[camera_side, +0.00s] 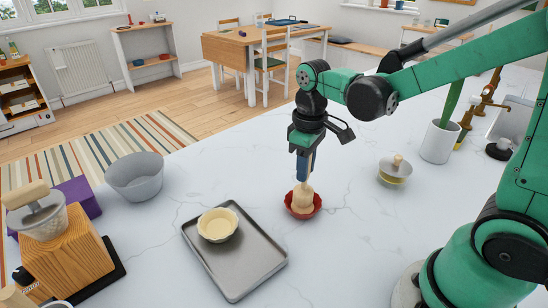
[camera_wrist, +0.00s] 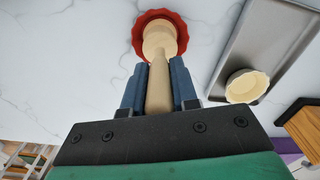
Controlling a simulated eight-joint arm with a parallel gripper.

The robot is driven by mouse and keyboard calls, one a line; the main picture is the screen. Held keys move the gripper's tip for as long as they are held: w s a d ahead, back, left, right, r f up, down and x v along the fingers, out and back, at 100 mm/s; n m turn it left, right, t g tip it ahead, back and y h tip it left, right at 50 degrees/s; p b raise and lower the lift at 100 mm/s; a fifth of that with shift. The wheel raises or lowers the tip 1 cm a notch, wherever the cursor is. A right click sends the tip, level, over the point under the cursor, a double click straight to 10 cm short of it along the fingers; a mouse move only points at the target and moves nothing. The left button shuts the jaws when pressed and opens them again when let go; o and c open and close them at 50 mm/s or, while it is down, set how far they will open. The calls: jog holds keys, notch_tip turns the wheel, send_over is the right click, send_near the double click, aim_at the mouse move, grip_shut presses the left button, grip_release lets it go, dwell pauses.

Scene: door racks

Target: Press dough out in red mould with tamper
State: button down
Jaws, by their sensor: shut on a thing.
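The red mould (camera_side: 291,207) is a small fluted dish on the white marble counter, right of the tray. The tamper (camera_side: 302,198) is pale wood with a wide round foot. My gripper (camera_side: 303,170) points down and is shut on the tamper's handle. The foot stands in or just over the mould; I cannot tell whether it touches the bottom. The wrist view shows the tamper (camera_wrist: 159,88) between my blue fingers (camera_wrist: 160,85), its foot over the red mould (camera_wrist: 140,35). Any dough in the red mould is hidden under the foot.
A grey metal tray (camera_side: 248,262) holds a cream fluted shell (camera_side: 217,225). A grey bowl (camera_side: 135,177) stands back left, by a purple box (camera_side: 78,196) and a wooden block (camera_side: 68,262). A lidded dish (camera_side: 396,170) and white pot (camera_side: 439,141) stand right.

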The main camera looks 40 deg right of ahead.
jog(key=shift+f, duration=0.65)
dwell(0.9)
jog(key=shift+r, duration=1.15)
jog(key=shift+r, duration=1.55)
jog(key=shift+r, duration=0.1)
